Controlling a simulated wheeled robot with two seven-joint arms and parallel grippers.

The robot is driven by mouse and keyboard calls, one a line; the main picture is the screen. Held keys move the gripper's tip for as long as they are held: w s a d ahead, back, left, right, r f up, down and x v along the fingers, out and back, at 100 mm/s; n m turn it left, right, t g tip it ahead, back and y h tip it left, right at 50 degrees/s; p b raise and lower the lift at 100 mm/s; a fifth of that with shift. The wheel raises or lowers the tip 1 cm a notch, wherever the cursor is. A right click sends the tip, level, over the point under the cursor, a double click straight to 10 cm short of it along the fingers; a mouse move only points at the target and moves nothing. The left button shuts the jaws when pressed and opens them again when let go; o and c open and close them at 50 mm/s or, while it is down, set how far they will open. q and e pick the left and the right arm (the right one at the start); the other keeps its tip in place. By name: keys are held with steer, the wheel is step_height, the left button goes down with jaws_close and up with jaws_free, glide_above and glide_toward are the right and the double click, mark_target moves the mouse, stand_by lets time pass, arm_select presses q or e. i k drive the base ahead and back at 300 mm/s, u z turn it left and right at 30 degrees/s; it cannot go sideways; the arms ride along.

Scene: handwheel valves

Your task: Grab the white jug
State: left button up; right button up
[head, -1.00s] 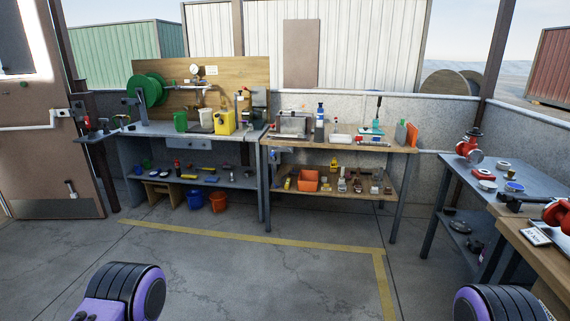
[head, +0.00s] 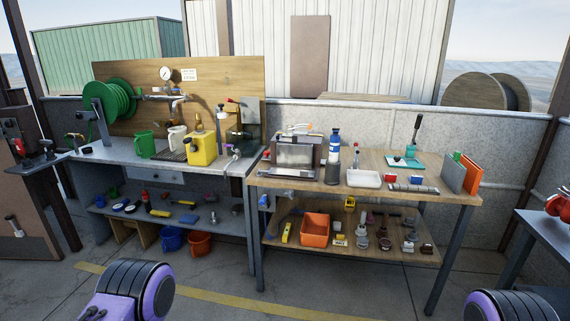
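The white jug (head: 177,139) stands upright on the left grey workbench (head: 105,156), under the pipe and tap on the wooden backboard. It is between a green jug (head: 145,144) on its left and a yellow canister (head: 202,148) on its right, which stands in front of it. Both of my arms show only as purple and black parts at the bottom edge, well away from the bench. Neither gripper's fingers are in view.
A green hose reel (head: 120,103) stands at the bench's left end. A wooden bench (head: 455,197) to the right holds a bottle, a white tray and tools. The floor in front looks clear.

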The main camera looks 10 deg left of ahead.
mark_target(176, 134)
steer(key=i, duration=0.2)
steer(key=u, duration=1.7)
steer(key=i, duration=3)
steer(key=z, duration=1.3)
